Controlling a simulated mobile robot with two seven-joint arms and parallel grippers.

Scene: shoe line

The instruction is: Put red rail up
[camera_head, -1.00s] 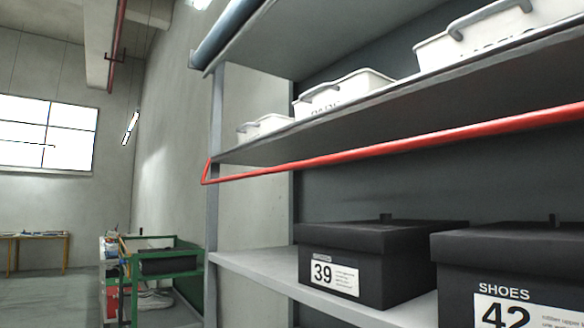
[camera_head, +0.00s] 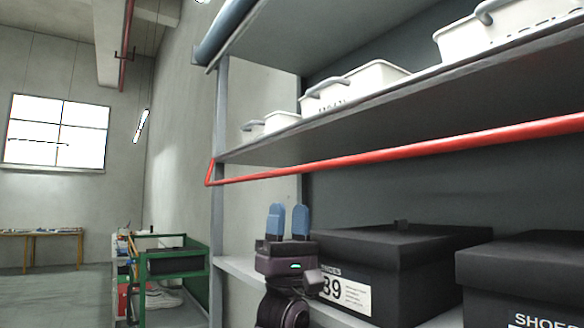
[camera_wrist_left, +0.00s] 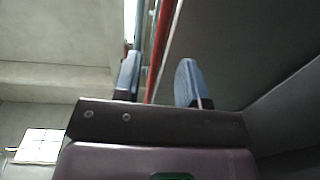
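The red rail (camera_head: 400,153) runs along the front of the upper shelf, slightly below its edge, with a bent end at the left post. My left gripper (camera_head: 288,222) points upward below the rail, in front of the lower shelf, with its two blue fingertips apart and nothing between them. In the left wrist view the rail (camera_wrist_left: 160,50) shows beyond the open fingers (camera_wrist_left: 158,82), between their lines. The gripper is apart from the rail in the head view. My right gripper is not in view.
Black shoe boxes, one marked 39 (camera_head: 400,262), stand on the lower shelf (camera_head: 238,268) right beside my left gripper. White bins (camera_head: 355,85) stand on the upper shelf (camera_head: 250,150). A green cart (camera_head: 205,262) stands left of the shelf post (camera_head: 221,130).

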